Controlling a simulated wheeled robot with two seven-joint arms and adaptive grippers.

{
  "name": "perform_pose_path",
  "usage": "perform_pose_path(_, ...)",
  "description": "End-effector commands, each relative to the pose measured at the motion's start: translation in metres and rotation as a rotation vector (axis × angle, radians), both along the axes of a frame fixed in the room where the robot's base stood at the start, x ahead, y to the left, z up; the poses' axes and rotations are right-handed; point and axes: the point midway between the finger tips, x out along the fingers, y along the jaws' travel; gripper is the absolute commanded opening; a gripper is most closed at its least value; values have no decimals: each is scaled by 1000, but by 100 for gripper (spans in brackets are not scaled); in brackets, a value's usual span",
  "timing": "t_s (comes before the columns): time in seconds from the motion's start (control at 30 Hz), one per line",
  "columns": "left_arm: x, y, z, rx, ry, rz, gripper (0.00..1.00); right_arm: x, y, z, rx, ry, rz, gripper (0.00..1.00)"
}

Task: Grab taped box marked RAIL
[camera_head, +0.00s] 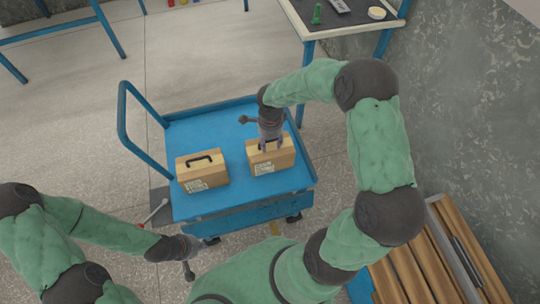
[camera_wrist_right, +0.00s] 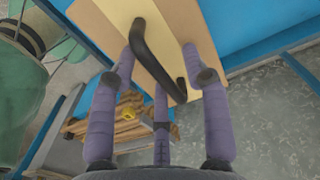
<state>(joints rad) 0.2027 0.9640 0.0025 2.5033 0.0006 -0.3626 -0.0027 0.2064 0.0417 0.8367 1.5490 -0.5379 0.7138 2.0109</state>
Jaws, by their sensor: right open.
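Two tan cardboard boxes with black carry handles stand on a blue cart (camera_head: 233,203) in the head view. The left box (camera_head: 203,178) and the right box (camera_head: 284,157) each have a white label on the front, too small to read, so I cannot tell which is marked RAIL. My right gripper (camera_head: 270,143) is open just above the right box. In the right wrist view its fingers (camera_wrist_right: 160,70) are spread on either side of that box's handle (camera_wrist_right: 155,60), not closed on it. My left gripper (camera_head: 190,266) hangs below the cart's front left corner, apart from both boxes.
The cart has a blue push handle (camera_head: 122,125) on its left. A dark-topped table (camera_head: 345,25) with small items stands at the top right. Wooden slats (camera_head: 425,270) lie at the lower right beside a grey wall. The cart top behind the left box is bare.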

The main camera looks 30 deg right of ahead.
Motion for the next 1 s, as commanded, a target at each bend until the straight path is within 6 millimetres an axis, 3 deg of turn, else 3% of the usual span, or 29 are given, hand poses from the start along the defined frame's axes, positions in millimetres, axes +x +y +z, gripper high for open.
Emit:
perform_pose_path(0.17, 0, 0, 1, 0, 0, 0, 0, 0, 0, 1, 0, -1, 0, 48)
perform_pose_path(0.33, 0, 0, 1, 0, 0, 0, 0, 0, 0, 1, 0, -1, 0, 0)
perform_pose_path(0.77, 0, 0, 2, 0, 0, 0, 0, 2, -1, 5, -2, -7, -1, 0)
perform_pose_path(1.0, 0, 0, 12, 0, 0, 0, 0, 3, -1, 23, -2, -8, -2, 0)
